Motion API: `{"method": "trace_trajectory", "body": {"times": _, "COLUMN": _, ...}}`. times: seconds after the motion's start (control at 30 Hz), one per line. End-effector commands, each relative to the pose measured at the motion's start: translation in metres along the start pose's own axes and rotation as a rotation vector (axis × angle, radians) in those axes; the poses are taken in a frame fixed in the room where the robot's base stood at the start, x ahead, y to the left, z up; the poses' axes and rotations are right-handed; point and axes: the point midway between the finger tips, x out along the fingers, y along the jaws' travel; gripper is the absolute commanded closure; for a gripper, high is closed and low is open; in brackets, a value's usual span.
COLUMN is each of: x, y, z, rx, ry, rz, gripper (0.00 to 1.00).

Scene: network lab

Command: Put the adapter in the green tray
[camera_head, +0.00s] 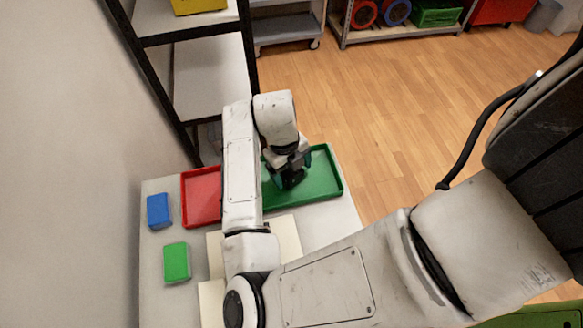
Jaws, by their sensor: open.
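The green tray (325,178) lies on the far right part of the white table. My gripper (287,182) is open and points down over the left part of the green tray, low and close to its floor. A dark shape shows at the fingertips, but I cannot tell whether it is the adapter or only the dark fingers. I cannot make out the adapter for sure anywhere else. My arm hides the tray's left edge and the middle of the table.
A red tray (200,197) lies left of my arm, partly hidden by it. A blue block (159,211) and a green block (176,262) lie on the table (152,296) at the left. Cream sheets (289,236) lie under my arm. A dark-framed shelf (207,75) stands behind the table.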

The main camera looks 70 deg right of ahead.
Motion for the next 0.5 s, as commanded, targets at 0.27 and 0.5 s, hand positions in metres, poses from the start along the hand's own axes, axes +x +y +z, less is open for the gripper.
{"method": "trace_trajectory", "body": {"times": 0.27, "x": -0.005, "y": -0.001, "z": -0.001, "rx": -0.001, "ry": 0.000, "rz": -0.001, "gripper": 0.14}}
{"method": "trace_trajectory", "body": {"times": 0.5, "x": -0.043, "y": 0.000, "z": 0.001, "rx": 0.003, "ry": -0.004, "rz": 0.002, "gripper": 0.14}}
